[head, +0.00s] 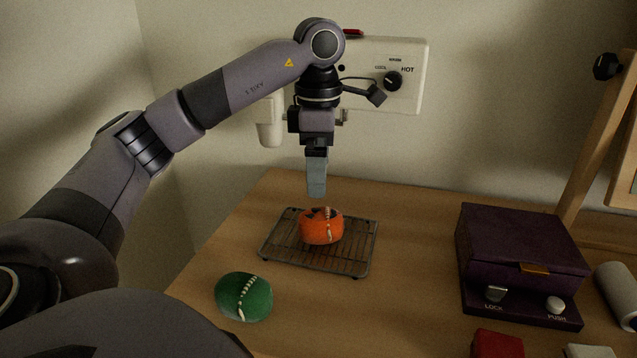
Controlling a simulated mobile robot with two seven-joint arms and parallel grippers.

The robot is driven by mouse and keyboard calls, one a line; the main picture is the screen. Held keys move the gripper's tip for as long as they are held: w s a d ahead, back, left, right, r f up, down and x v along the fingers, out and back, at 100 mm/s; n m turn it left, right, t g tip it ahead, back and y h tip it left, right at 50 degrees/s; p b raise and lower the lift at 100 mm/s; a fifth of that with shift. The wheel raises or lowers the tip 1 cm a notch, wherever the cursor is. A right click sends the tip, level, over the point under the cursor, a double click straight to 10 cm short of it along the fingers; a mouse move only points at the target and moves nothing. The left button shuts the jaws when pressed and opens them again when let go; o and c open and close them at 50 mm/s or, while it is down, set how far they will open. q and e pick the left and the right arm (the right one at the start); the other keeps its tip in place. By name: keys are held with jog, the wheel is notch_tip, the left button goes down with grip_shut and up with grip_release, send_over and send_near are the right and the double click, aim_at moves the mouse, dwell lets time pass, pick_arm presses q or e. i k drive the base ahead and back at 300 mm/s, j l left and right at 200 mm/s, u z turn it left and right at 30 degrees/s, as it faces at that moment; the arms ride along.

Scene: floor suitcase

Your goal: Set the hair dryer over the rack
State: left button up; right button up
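A wire rack (360,255) stands on the wooden table. An orange rounded thing (320,232) with a dark opening on top and a pale stripe sits on it. I cannot make out a clear hair dryer. A white rounded part (269,125) hangs at the left of the white wall panel (410,80), partly behind my arm; I cannot tell what it is. My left gripper (316,190) points down above the orange thing, with a gap between them. Its fingers overlap in this view, so their opening is hidden. My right gripper is not in view.
A green rounded thing (245,297) with a pale stripe lies front left of the rack. A dark purple box (520,250) with LOCK and PUSH buttons stands at right. A red block (497,345), a grey cylinder (616,290) and a wooden frame (597,140) are also there. Table between rack and box is clear.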

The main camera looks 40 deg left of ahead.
aim_at(268, 114)
jog(key=k+l, duration=0.75)
jog(key=l, duration=0.2)
